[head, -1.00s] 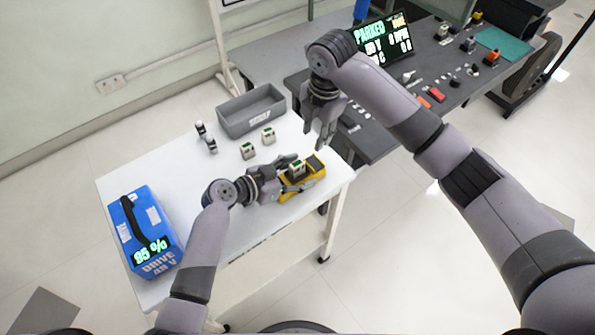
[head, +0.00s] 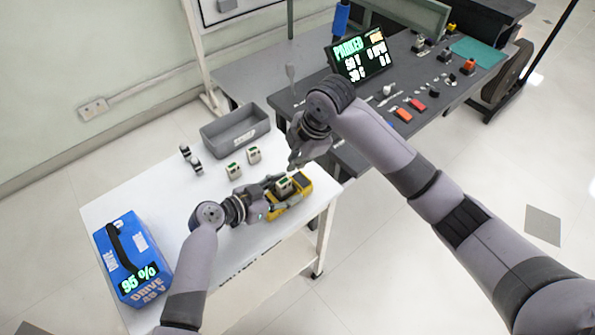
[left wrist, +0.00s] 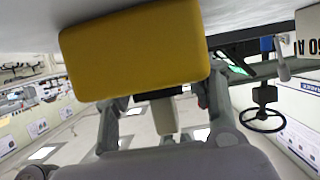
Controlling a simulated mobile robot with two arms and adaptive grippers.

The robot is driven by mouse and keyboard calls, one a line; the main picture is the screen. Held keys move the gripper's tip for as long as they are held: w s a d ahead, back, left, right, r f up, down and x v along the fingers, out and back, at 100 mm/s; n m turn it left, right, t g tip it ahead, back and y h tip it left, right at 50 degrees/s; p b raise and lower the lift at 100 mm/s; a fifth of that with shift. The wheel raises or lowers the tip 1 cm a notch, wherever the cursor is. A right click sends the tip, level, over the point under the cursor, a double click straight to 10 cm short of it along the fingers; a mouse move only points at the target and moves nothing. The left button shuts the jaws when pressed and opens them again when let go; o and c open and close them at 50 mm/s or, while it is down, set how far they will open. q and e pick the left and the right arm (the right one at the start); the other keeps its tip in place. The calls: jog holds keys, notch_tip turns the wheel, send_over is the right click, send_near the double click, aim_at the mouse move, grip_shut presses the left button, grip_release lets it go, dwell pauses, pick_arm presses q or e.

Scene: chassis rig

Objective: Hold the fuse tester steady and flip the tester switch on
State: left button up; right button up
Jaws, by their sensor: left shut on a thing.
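The yellow fuse tester (head: 304,187) sits on the white table near its right end, with a pale block with a green top (head: 284,184) at it. My left gripper (head: 277,193) is shut on the tester from the left. In the left wrist view the tester's yellow side (left wrist: 135,50) fills the upper middle, at the gripper fingers (left wrist: 155,112). My right gripper (head: 294,163) hangs just above and behind the tester, apart from it, fingers pointing down; its opening is unclear. I cannot make out the tester switch.
Two similar pale blocks (head: 234,171) and two small dark-and-white items (head: 191,158) stand on the white table (head: 150,195). A grey bin (head: 212,145) is at the back, a blue box (head: 132,250) at the left. A grey bench (head: 285,95) with a display (head: 358,57) adjoins behind.

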jog(key=m, duration=0.1)
jog(key=s+m+y, duration=0.1)
jog(key=shift+d+f+m+t, duration=0.15)
jog(key=shift+f+m+t, duration=0.15)
jog(key=shift+t, duration=0.1)
grip_shut()
jog(key=s+d+r+m+t+y, duration=0.2)
jog(key=s+d+r+m+t, duration=0.1)
jog(key=m, duration=0.9)
jog(key=d+r+t, duration=0.1)
jog(key=d+t, duration=0.1)
jog(key=d, duration=0.1)
jog(key=shift+s+r, duration=0.25)
jog(key=shift+s, duration=0.15)
